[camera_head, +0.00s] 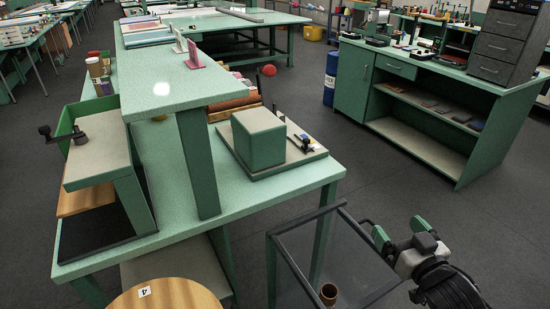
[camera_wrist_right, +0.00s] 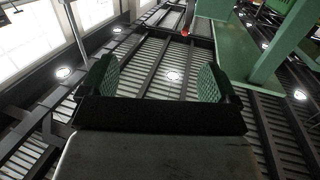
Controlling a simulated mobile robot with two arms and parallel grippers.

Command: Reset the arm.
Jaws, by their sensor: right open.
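My right gripper (camera_head: 401,232) is at the lower right of the head view, its green-padded fingers apart with nothing between them. It is over the floor, to the right of a dark-framed stand with a clear panel (camera_head: 335,255). In the right wrist view, the gripper (camera_wrist_right: 160,80) shows two green textured pads spread wide, facing up toward the ceiling. The space between them is empty. My left gripper is not seen in the head view.
A green workbench (camera_head: 275,190) with a raised shelf fills the left and middle. A round wooden stool (camera_head: 170,296) stands at the bottom. A green cabinet (camera_head: 430,150) and blue drum (camera_head: 331,78) are at the right. Grey floor (camera_head: 400,180) between bench and cabinet is clear.

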